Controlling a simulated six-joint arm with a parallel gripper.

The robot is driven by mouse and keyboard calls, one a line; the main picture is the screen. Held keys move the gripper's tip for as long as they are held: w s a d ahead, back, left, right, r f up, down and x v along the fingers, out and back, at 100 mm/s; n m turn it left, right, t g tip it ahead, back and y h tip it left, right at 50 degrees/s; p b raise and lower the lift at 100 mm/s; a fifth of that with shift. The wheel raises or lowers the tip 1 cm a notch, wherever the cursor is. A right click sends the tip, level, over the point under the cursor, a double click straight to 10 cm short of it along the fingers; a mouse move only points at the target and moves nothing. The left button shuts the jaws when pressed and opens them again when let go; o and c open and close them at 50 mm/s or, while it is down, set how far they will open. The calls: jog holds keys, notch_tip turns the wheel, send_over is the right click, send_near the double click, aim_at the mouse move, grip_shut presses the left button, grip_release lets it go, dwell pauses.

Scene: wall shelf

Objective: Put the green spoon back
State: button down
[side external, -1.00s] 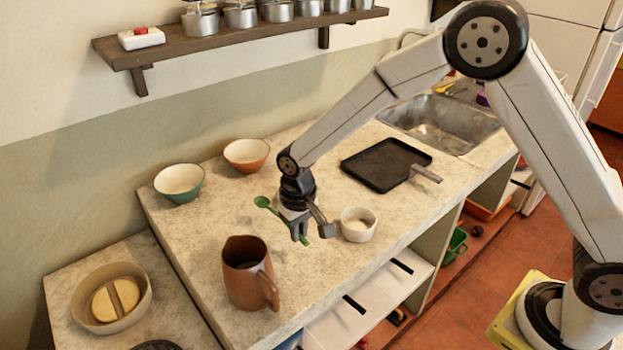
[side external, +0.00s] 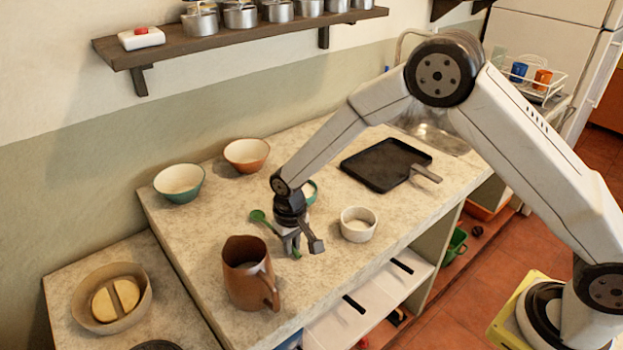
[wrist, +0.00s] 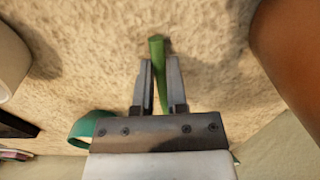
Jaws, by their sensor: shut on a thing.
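The green spoon (side external: 258,217) is in my gripper (side external: 292,244), its round head out to the left and its handle end at lower right. The wrist view shows the spoon's green handle (wrist: 158,75) between the two fingers (wrist: 160,88), which are shut on it. The gripper points down over the counter, between the brown jug (side external: 246,272) and the small white cup (side external: 357,225). The jug also shows at the right edge of the wrist view (wrist: 292,50). Most of the spoon's head is hidden in the wrist view.
A green-rimmed bowl (side external: 312,190) is partly hidden behind my gripper. A teal bowl (side external: 180,184) and an orange bowl (side external: 246,157) stand near the wall. A black pan (side external: 385,163) lies to the right. The counter (side external: 215,220) is bare around the jug's left.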

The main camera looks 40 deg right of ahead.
jog(key=shift+f, duration=0.15)
jog(key=c, duration=0.7)
grip_release()
jog(key=shift+o, duration=0.2)
notch_tip(320, 180, up, 12)
dwell(0.7)
jog(key=s+d+t, duration=0.2)
jog(key=s+d, duration=1.2)
jog(key=s, duration=0.5)
jog(key=shift+d+r+t, duration=0.25)
jog(key=shift+t, duration=0.05)
jog(key=shift+w, duration=0.1)
